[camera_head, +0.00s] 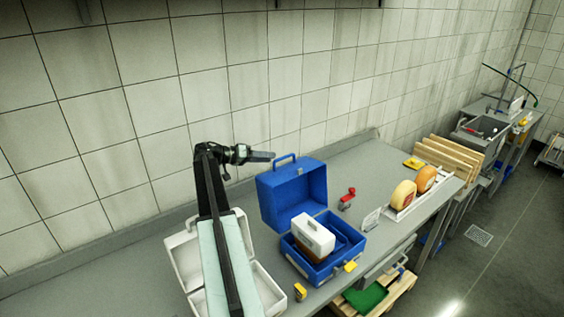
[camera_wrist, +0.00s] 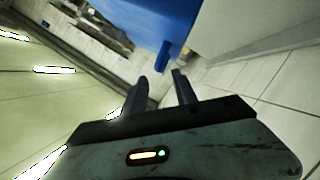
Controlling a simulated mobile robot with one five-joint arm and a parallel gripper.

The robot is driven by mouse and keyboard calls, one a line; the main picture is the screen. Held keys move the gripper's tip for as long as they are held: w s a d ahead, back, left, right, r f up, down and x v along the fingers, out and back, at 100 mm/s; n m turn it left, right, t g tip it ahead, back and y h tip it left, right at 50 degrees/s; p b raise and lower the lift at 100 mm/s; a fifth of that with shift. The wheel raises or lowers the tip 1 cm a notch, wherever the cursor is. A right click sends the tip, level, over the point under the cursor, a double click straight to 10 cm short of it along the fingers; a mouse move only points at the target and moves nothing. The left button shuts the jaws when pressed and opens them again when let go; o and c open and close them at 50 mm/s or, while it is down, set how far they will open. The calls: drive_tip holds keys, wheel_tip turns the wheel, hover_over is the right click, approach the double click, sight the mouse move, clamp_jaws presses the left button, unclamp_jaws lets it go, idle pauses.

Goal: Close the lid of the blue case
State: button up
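The blue case (camera_head: 357,243) stands open on the counter, its lid (camera_head: 300,195) upright at the back, handle on top. A white and brown box (camera_head: 313,237) sits in its base. My gripper (camera_head: 272,157) is at the lid's upper left, close to its top edge; contact cannot be told. In the wrist view my gripper (camera_wrist: 160,76) has its two fingers apart with nothing between them. The blue lid (camera_wrist: 155,22) fills the top there, with a blue part, perhaps the handle, just ahead of the fingertips.
An open white case (camera_head: 182,258) lies left of the blue one, partly behind my arm. Yellow items (camera_head: 300,291) lie near the front edge. The tiled wall (camera_head: 230,95) is behind.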

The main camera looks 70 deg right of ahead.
sight(284, 158)
drive_tip(key=b+x, duration=0.2)
drive_tip(key=x, duration=0.5)
drive_tip(key=shift+s+d+f, duration=0.15)
drive_tip(key=shift+s+d, duration=0.1)
clamp_jaws()
drive_tip(key=shift+w+a, duration=0.1)
idle(1.0)
